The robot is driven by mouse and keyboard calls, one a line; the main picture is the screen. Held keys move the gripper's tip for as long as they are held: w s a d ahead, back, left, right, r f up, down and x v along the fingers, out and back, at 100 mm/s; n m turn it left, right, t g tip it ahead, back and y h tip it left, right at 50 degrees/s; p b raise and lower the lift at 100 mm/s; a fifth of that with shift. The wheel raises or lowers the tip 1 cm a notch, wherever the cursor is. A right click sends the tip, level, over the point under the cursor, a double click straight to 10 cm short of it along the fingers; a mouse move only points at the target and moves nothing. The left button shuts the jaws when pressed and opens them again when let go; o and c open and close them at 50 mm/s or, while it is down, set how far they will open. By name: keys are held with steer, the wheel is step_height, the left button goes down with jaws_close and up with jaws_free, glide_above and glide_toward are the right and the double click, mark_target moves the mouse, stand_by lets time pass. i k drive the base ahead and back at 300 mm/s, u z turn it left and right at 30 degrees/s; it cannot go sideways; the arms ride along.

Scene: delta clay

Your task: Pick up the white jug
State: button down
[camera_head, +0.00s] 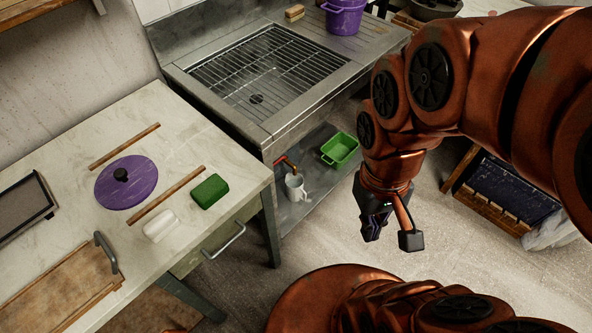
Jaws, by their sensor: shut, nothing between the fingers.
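A white jug (295,187) stands on the low shelf under the metal sink unit, below a red pipe or tap. It looks upright, with its handle towards the lower right. My gripper (372,234) hangs in the air to the right of the jug and apart from it, pointing down. Its fingers are shut and hold nothing. The fingertips are small and dark in this view.
A green basin (340,149) sits right of the jug on the shelf (308,207). The sink (262,75) overhangs them. A table (222,153) at left holds a purple lid (126,182) and a green block (209,191). Floor before the shelf is clear.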

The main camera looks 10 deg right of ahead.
mark_target(294, 184)
steer(key=u, duration=3.7)
steer(key=k, duration=2.7)
steer(key=z, duration=0.7)
